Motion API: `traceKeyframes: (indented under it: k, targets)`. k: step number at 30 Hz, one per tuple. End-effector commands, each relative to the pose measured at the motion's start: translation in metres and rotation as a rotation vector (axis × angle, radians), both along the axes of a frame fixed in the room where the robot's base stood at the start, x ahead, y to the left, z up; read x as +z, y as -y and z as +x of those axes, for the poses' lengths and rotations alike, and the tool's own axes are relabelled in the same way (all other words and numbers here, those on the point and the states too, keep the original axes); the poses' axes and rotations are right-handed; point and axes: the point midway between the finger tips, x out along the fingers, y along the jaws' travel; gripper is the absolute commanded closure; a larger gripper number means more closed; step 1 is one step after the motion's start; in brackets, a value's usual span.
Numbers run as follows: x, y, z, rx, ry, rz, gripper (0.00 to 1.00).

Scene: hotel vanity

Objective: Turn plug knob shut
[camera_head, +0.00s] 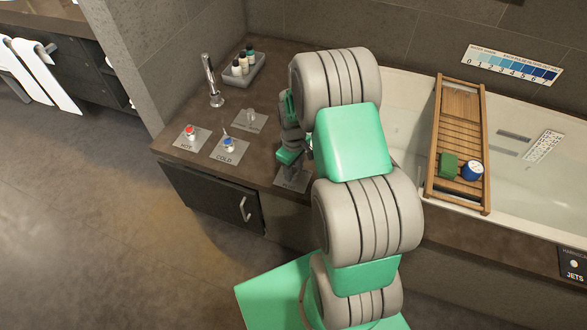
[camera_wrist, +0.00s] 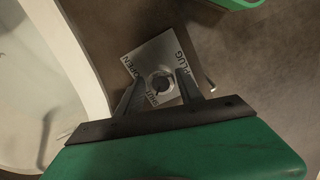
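The plug knob (camera_wrist: 161,84) is a small round metal knob on a square grey plate (camera_wrist: 142,58) in the wrist view. The plate is lettered PLUG, OPEN and SHUT. In the head view the plug plate (camera_head: 291,183) lies on the dark counter, partly hidden by my gripper (camera_head: 293,165). In the wrist view my gripper (camera_wrist: 160,82) is open, with one dark finger on each side of the knob in the picture. Gaps show between the fingers and the knob. I cannot tell the exact height of the fingertips above the plate.
The HOT knob (camera_head: 190,131) and COLD knob (camera_head: 229,144) stand to the left on the counter, with the faucet (camera_head: 211,82) behind. A tray of bottles (camera_head: 243,68) is at the back. The bathtub (camera_head: 405,110) with a wooden caddy (camera_head: 457,190) lies right.

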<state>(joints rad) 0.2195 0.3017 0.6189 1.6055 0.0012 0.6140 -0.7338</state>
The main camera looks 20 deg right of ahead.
Motion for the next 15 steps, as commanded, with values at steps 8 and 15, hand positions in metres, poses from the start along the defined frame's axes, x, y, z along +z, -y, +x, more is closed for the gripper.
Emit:
traceKeyframes:
  k: [8,15]
  targets:
    - [-0.001,0.000,0.000,0.000,0.000,0.001,0.43]
    - [0.014,0.000,0.001,0.000,0.002,0.000,0.43]
